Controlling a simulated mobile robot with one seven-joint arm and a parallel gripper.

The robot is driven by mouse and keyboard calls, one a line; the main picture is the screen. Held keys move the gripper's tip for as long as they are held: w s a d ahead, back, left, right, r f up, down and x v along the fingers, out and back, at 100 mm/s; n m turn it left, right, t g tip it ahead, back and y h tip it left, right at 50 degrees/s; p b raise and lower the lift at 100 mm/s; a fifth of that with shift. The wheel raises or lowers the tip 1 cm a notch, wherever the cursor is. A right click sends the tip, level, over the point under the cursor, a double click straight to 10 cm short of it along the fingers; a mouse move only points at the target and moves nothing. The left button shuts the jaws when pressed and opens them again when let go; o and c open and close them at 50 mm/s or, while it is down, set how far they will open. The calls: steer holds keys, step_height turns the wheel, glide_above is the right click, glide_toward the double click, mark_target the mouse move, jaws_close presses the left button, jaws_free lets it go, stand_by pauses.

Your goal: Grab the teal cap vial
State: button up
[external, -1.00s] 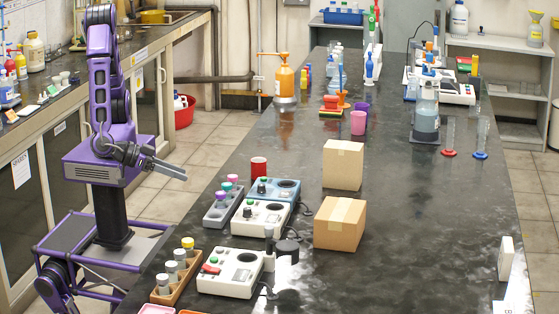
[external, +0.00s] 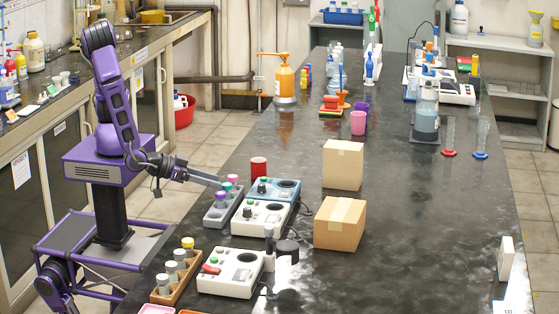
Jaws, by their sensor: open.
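My gripper (external: 217,183) is open and reaches over the bench edge from the left. Its tips are just left of the pink and teal caps, at about cap height in the picture. I cannot tell the exact gap. The lower parts of the vials are partly hidden by the rack.
Two box-shaped instruments (external: 262,217) (external: 283,190) stand right of the rack, and a red cup (external: 258,166) stands behind it. A wooden rack of vials (external: 170,290) and another instrument (external: 230,275) are nearer. Two cardboard boxes (external: 343,164) (external: 340,223) stand farther right. The bench's right side is mostly clear.

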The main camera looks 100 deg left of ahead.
mark_target(227, 184)
steer(key=shift+b+x, duration=0.45)
steer(key=shift+x, duration=2.25)
steer(key=shift+d+f, duration=0.1)
steer(key=shift+d, duration=0.05)
jaws_close()
